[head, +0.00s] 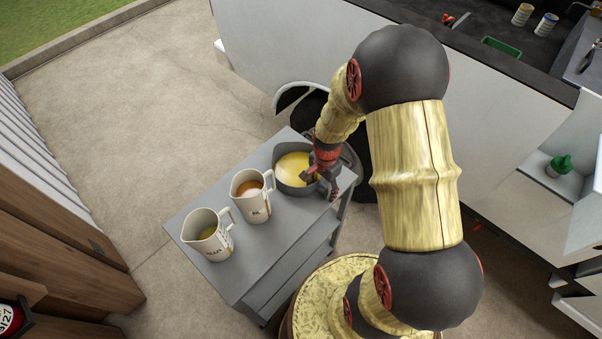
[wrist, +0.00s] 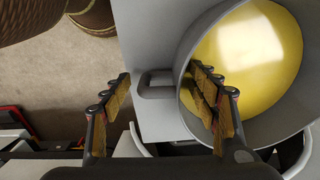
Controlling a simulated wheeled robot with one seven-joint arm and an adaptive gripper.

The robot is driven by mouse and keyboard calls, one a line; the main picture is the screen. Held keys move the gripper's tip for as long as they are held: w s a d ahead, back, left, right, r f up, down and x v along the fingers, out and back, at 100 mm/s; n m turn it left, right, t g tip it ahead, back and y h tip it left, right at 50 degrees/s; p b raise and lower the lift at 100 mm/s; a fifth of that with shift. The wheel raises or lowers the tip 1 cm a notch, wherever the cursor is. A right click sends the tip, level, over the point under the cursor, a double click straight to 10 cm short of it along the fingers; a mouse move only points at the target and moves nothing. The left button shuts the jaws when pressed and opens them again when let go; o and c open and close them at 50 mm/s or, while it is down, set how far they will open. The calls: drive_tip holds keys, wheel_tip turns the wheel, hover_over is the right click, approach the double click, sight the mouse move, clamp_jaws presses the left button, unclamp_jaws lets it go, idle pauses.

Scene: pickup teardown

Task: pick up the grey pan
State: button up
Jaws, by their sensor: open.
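The grey pan (head: 289,188), with yellow contents, stands upright at the far end of a grey cart top (head: 222,279). In the wrist view the pan (wrist: 262,124) fills the right side, and its short loop handle (wrist: 155,84) points left. My gripper (head: 325,182) is at the pan's right side in the head view and hides part of its rim. In the wrist view my gripper (wrist: 161,78) is open, with the handle between its fingers. The right finger overlaps the pan's wall and opening; the left finger is outside. I cannot tell whether either touches.
Two white jugs, one with orange contents (head: 249,201) and one nearer the cart's left corner (head: 207,240), stand beside the pan. A black rounded chair (head: 305,108) is behind the cart. A white counter wall (head: 290,55) runs behind. The floor at left is clear.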

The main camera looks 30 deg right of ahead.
drive_tip(key=shift+f, duration=0.1)
drive_tip(key=shift+c, duration=1)
clamp_jaws()
